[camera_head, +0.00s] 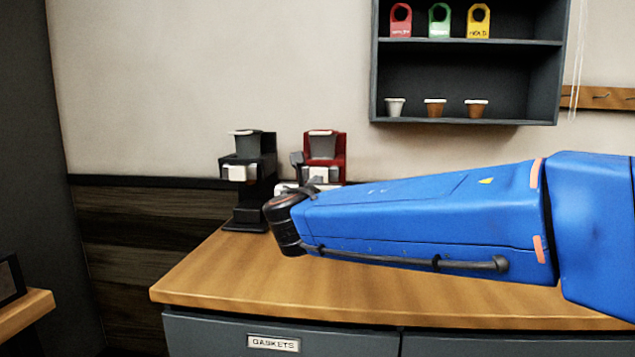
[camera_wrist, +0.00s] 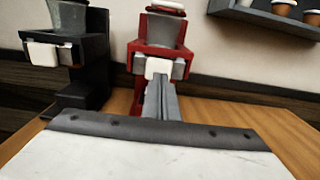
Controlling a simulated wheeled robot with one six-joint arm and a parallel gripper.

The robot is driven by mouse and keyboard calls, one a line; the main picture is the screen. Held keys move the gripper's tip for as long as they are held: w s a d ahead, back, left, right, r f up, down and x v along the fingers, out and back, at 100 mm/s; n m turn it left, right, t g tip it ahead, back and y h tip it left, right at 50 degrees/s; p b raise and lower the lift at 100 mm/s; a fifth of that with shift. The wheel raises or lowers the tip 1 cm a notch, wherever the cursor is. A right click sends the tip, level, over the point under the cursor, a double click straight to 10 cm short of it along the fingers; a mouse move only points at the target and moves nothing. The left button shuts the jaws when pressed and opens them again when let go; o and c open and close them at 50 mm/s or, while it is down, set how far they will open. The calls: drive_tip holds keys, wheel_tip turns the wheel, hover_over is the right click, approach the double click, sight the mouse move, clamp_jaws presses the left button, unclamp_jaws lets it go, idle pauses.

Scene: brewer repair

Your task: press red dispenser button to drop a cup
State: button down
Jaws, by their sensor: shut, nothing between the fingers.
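The red dispenser (camera_head: 340,143) stands on the wooden counter against the wall, with a grey cup-shaped container (camera_head: 322,146) on top. It also shows in the wrist view (camera_wrist: 137,62), with a white square button (camera_wrist: 158,67) on its front. My gripper (camera_wrist: 160,84) is shut and empty, its grey fingers pointing at the dispenser's front. The fingertips overlap the area just below the white button; I cannot tell whether they touch it. In the head view my blue arm and dark wrist hide the dispenser's lower part. No dropped cup is visible.
A black dispenser (camera_head: 249,172) with a white front button stands close on the left. The wooden counter (camera_head: 205,278) is clear in front. A dark wall shelf (camera_head: 465,75) holds colored tags and several small cups at upper right.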

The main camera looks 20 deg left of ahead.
drive_tip(key=v, duration=0.8)
drive_tip(key=shift+s, duration=0.25)
idle(0.7)
